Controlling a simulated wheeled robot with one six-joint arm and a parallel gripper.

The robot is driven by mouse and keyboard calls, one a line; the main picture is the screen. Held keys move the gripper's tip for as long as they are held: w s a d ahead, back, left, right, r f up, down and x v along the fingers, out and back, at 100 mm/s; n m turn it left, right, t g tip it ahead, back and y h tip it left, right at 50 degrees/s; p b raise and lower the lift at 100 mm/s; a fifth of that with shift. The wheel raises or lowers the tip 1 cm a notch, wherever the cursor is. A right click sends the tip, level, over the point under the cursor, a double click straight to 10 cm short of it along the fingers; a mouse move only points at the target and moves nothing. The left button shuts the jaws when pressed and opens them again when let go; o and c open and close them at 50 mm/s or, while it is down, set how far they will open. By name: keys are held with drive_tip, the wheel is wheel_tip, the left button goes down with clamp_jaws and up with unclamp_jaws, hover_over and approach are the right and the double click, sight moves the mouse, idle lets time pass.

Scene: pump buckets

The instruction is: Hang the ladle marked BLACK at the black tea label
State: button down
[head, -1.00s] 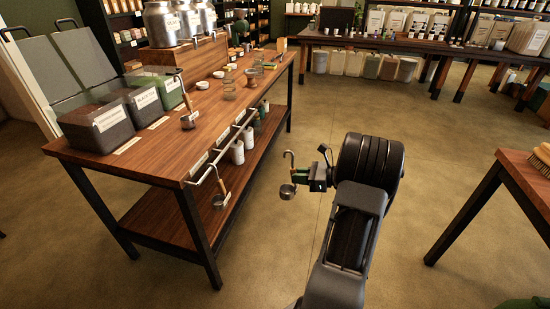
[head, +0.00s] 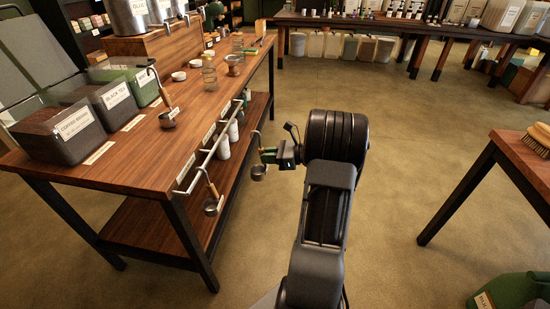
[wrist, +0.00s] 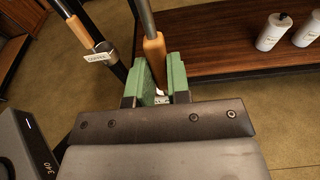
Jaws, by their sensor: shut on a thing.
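My gripper (head: 274,155) is shut on the wooden handle of a ladle, off the right side of the table. The held ladle (head: 259,173) is upright, hook up and metal bowl down. Its handle (wrist: 154,52) is between the green fingers in the wrist view; I cannot read its marking. A metal rail (head: 205,160) runs along the table's edge, with small labels (head: 187,168) above it, too small to read. Another ladle (head: 212,204) hangs at the rail's near end; in the wrist view its tag (wrist: 98,57) seems to read COFFEE.
The wooden table (head: 140,150) carries a bin marked BLACK TEA (head: 112,100), a coffee bin (head: 68,135) and a ladle (head: 168,117) standing on top. White bottles (wrist: 273,32) stand on the lower shelf. A second table (head: 520,165) is at right; open floor lies between.

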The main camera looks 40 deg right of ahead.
drive_tip(key=b+x, duration=0.4)
drive_tip(key=x, duration=0.8)
drive_tip(key=shift+w+a+f+b, duration=0.2)
drive_tip(key=shift+w+b, duration=0.1)
drive_tip(key=shift+b, duration=0.05)
idle(0.4)
drive_tip(key=shift+f, duration=0.1)
idle(0.4)
drive_tip(key=c, duration=1)
unclamp_jaws()
